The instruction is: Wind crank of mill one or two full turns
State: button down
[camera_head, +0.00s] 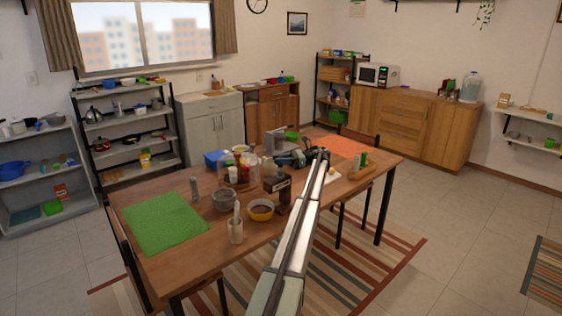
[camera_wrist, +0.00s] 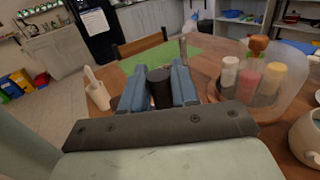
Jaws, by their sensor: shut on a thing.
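A dark brown, upright mill-like body (camera_head: 284,197) stands near the middle of the wooden table in the head view, just in front of my gripper. My gripper (camera_head: 290,159) reaches over the table there, partly lost among crowded objects. In the wrist view, my gripper's blue fingers (camera_wrist: 160,86) are closed on both sides of a dark, round knob (camera_wrist: 160,92). The knob looks like a crank handle. The crank arm and mill body below it are hidden in the wrist view. I cannot tell the crank's angle.
Spice bottles (camera_wrist: 249,78) and a rounded pot (camera_wrist: 306,135) are close on the right in the wrist view. The green mat (camera_head: 165,223) is clear.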

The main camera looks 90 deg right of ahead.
jog(key=c, duration=1)
grip_release()
notch_tip(320, 180, up, 10)
